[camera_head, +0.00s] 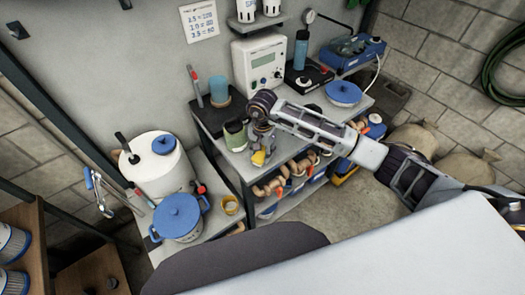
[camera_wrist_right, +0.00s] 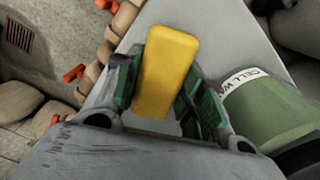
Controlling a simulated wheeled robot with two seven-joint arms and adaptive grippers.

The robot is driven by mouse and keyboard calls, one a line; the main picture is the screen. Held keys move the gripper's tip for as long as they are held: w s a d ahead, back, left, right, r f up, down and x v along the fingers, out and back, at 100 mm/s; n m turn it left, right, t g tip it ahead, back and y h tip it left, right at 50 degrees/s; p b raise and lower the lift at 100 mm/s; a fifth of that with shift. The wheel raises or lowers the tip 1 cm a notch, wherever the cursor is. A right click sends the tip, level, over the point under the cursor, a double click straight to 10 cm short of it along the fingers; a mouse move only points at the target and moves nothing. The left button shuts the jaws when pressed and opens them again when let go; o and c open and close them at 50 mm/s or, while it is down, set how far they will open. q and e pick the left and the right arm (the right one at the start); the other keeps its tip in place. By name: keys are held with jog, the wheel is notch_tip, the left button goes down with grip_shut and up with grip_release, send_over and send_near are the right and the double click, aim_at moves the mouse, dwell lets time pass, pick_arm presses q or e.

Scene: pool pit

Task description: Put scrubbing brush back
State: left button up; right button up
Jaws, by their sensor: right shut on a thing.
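My right gripper (camera_head: 259,146) is over the front edge of the grey bench (camera_head: 250,172) in the head view. In the right wrist view the same gripper (camera_wrist_right: 163,92) is shut on a yellow block-shaped thing, which I take to be the scrubbing brush (camera_wrist_right: 167,70). The fingers grip its two long sides. The yellow thing shows small below the gripper in the head view (camera_head: 258,158). No bristles show, so its underside is hidden. My left gripper is in neither view.
A green container labelled "CELL WA..." (camera_wrist_right: 272,112) stands close beside the right finger. A blue jar (camera_head: 219,90), a white meter box (camera_head: 262,62) and a blue-lidded tub (camera_head: 343,94) stand farther back. Pipe fittings (camera_head: 268,188) fill the shelf below.

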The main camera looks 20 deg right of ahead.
aim_at(262, 151)
jog(key=shift+f, duration=0.15)
jog(key=o, duration=1)
jog(key=shift+r+b, duration=0.9)
jog(key=shift+r, duration=5.25)
